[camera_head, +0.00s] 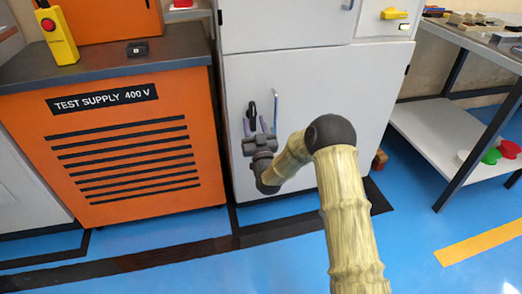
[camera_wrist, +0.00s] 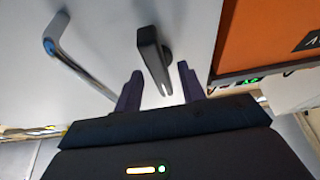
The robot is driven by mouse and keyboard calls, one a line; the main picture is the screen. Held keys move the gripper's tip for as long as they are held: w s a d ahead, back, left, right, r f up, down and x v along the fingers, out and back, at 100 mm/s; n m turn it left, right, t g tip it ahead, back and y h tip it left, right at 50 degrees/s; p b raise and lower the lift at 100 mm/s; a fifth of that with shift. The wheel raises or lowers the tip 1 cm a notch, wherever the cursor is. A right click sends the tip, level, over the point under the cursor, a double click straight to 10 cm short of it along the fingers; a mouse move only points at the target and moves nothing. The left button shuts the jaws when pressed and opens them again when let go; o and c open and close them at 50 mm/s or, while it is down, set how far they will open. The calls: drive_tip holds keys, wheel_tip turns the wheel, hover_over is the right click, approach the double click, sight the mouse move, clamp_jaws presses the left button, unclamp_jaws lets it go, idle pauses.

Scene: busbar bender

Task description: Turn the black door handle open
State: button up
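The black door handle (camera_wrist: 151,52) is on the light grey cabinet door, between the tips of my gripper's two purple-grey fingers in the wrist view. In the head view the handle (camera_head: 252,113) shows as a dark upright piece just above my gripper (camera_head: 254,127). My gripper (camera_wrist: 158,88) is open, one finger on each side of the handle's free end. A gap shows between each finger and the handle, and I cannot tell whether either touches it. The cabinet door (camera_head: 310,95) looks closed.
A metal bar handle (camera_wrist: 72,55) stands out from the door beside the black handle; it also shows in the head view (camera_head: 275,110). The orange test supply cabinet (camera_head: 120,150) is close on the left. A shelf table (camera_head: 450,135) stands on the right. Blue floor lies open in front.

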drive_tip(key=b+v, duration=0.2)
drive_tip(key=v, duration=1.4)
drive_tip(key=shift+s+a, duration=0.1)
